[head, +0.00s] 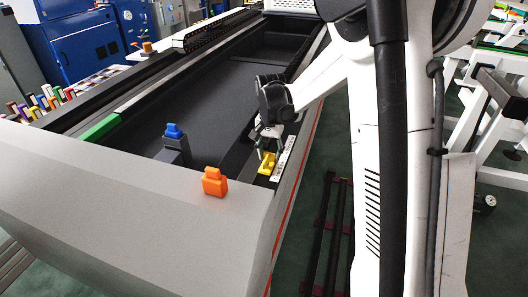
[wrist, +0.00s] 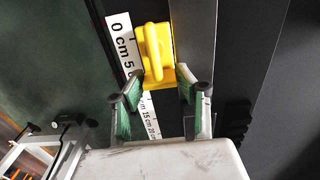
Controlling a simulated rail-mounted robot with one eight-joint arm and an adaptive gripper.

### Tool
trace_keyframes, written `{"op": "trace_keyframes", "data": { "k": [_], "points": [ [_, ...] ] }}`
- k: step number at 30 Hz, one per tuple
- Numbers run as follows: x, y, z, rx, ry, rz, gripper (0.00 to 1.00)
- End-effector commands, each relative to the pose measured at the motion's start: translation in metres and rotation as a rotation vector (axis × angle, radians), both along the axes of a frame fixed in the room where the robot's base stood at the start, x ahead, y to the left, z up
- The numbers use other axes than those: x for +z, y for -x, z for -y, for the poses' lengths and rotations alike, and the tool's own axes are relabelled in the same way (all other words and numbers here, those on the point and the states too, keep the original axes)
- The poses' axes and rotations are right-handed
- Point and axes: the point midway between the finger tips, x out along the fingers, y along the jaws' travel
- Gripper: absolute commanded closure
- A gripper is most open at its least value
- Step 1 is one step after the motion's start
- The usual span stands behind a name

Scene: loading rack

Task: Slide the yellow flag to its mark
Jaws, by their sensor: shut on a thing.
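The yellow flag (head: 266,164) is a small block with a raised handle, on the right rim of the rack in the head view. My gripper (head: 266,146) reaches down onto the flag. In the wrist view its green-padded fingers (wrist: 158,80) stand on either side of the flag's near end, shut on it.
An orange block (head: 214,182) sits on the grey front ledge. A blue block (head: 174,131) stands on a dark post. A green strip (head: 100,127) lies on the left rim, with several coloured pegs (head: 45,100) beyond. The dark trough (head: 215,95) is mostly empty.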

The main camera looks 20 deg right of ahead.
Motion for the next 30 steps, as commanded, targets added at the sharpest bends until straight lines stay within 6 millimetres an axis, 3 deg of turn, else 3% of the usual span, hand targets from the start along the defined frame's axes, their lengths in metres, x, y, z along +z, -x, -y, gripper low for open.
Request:
{"op": "trace_keyframes", "data": {
  "k": [5,6,9,20,25,30],
  "points": [
    [0.000,-0.001,-0.001,0.003,-0.001,0.001,1.00],
    [0.000,-0.001,-0.001,0.003,-0.001,0.001,0.63],
    [0.000,-0.001,-0.001,0.003,-0.001,0.001,0.50],
    [0.005,-0.001,-0.001,0.003,-0.001,0.001,0.49],
    [0.028,0.000,-0.001,0.003,-0.001,0.001,0.49],
    [0.063,-0.001,-0.001,0.003,-0.001,0.001,0.49]
  ]
}}
